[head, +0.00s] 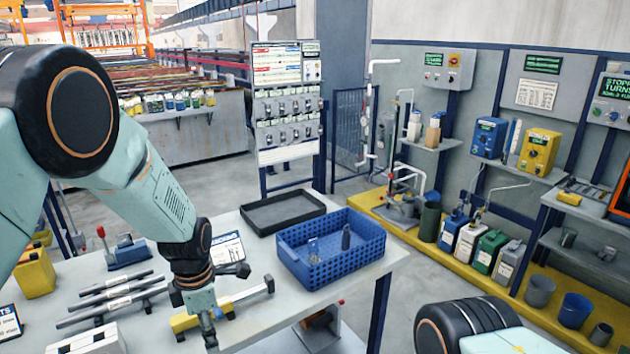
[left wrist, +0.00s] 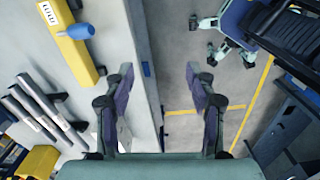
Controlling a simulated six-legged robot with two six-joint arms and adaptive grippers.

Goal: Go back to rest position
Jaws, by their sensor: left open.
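My left gripper (head: 206,325) hangs pointing down near the front edge of the grey table (head: 372,272), beside a yellow bar (head: 238,296). In the left wrist view its two fingers stand wide apart with nothing between them (left wrist: 160,88), and the table's edge runs below the gap. The yellow bar, with a blue-handled part by it, lies to the left in that view (left wrist: 66,42), apart from the fingers. My right arm shows only as a dark and pale link at the lower right of the head view. The right gripper is out of view.
A blue perforated basket (head: 335,260) with small items inside and a dark tray (head: 283,211) stand at the table's back. Several grey bars (head: 112,297) and a yellow container (head: 35,272) lie left. Floor is clear between the table and the yellow platform (head: 400,230).

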